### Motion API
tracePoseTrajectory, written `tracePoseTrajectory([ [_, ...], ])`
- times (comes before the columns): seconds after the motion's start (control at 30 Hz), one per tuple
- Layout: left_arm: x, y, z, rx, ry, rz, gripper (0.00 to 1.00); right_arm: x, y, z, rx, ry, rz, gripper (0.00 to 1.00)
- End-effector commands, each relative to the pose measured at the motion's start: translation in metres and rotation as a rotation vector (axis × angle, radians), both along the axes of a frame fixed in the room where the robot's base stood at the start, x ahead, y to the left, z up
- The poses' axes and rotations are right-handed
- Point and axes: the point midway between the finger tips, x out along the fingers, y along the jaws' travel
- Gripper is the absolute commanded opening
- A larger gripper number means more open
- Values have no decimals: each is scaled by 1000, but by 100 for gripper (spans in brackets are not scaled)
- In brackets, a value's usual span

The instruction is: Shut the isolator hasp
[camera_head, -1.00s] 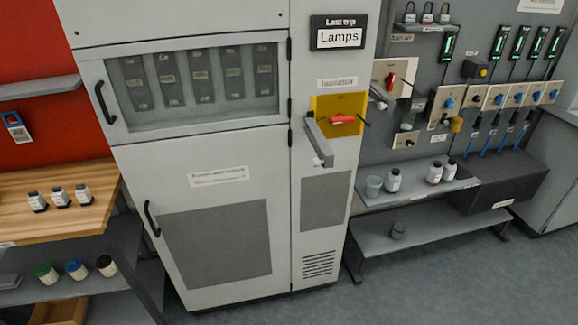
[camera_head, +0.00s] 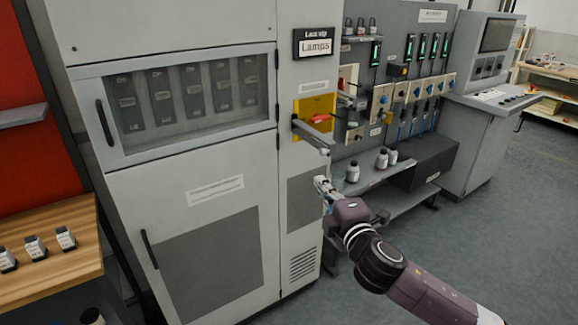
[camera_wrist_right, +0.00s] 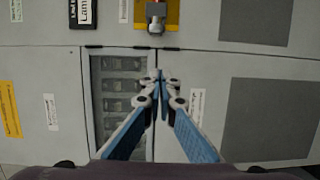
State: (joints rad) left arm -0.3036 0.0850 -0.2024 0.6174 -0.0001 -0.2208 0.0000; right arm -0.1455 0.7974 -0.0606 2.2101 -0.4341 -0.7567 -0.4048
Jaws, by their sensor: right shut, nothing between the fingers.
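The isolator hasp (camera_head: 310,137) is a grey bar standing out from the yellow plate (camera_head: 318,103) on the cabinet front. It is swung away from the plate, so it is open. The red isolator handle (camera_head: 322,117) is on the plate, behind the hasp. In the wrist view the hasp (camera_wrist_right: 157,16) shows end-on near the top edge, in front of the yellow plate (camera_wrist_right: 173,14). My right gripper (camera_head: 320,182) is shut and empty, below the hasp and apart from it. Its blue fingers (camera_wrist_right: 158,80) meet in the wrist view. My left gripper is not in view.
The grey cabinet (camera_head: 215,150) has a windowed door above a lower door with a black handle (camera_head: 150,249). To the right, a shelf (camera_head: 372,180) holds white bottles, beside a panel with switches and padlocks (camera_head: 361,26). A wooden bench (camera_head: 50,268) stands left.

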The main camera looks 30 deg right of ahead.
Motion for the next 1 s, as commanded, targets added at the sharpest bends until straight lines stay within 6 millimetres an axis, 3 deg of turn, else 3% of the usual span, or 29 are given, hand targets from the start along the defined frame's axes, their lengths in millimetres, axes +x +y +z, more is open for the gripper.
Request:
tracePoseTrajectory([
  [0.1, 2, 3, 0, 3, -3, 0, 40, -1, 4, 13, -21, -20, 7, 0],
  [0.27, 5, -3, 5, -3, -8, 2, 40, 11, 2, 16, -21, -22, 7, 0],
  [0.47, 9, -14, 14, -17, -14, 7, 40, 42, -5, 17, -18, -23, 7, 0],
  [0.83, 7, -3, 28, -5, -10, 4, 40, 99, -16, 16, -17, -21, 7, 0],
  [1.0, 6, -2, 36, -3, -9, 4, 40, 97, -44, 14, -20, -17, 7, 0],
])
